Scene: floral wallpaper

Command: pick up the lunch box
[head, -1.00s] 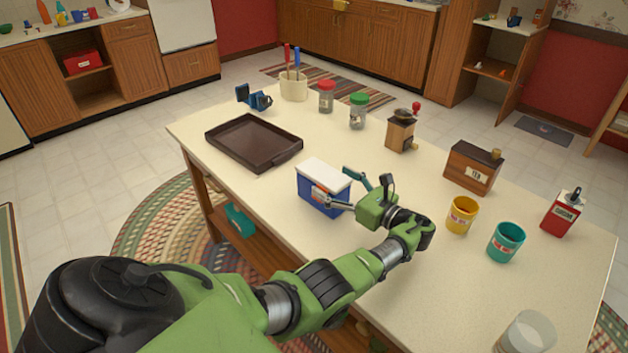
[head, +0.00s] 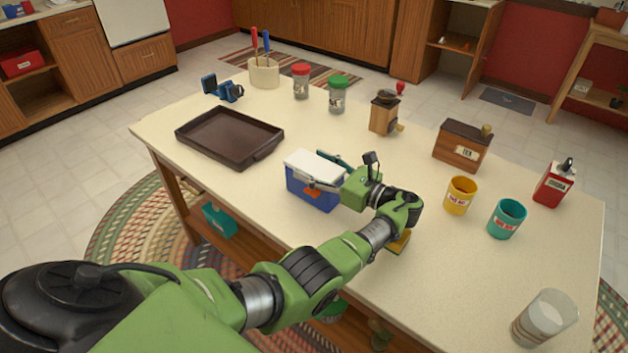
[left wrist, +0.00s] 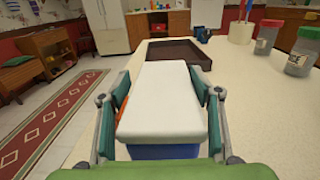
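The lunch box (head: 314,192) is blue with a white lid and stands upright on the table (head: 420,270). In the left wrist view the lunch box (left wrist: 163,100) fills the middle, its lid facing up. My left gripper (head: 325,172) is at the lunch box, with its fingers spread wide, one along each side. In the left wrist view the gripper fingers (left wrist: 162,90) flank the lid closely; I cannot tell whether they touch it. The lunch box looks to be resting on the tabletop. My right gripper is not in view.
A dark tray (head: 230,135) lies behind left of the lunch box. A grinder (head: 384,114), a tea box (head: 462,146), a yellow mug (head: 461,195) and a teal mug (head: 507,218) stand to the right. A yellow item (head: 399,243) lies partly hidden by my arm.

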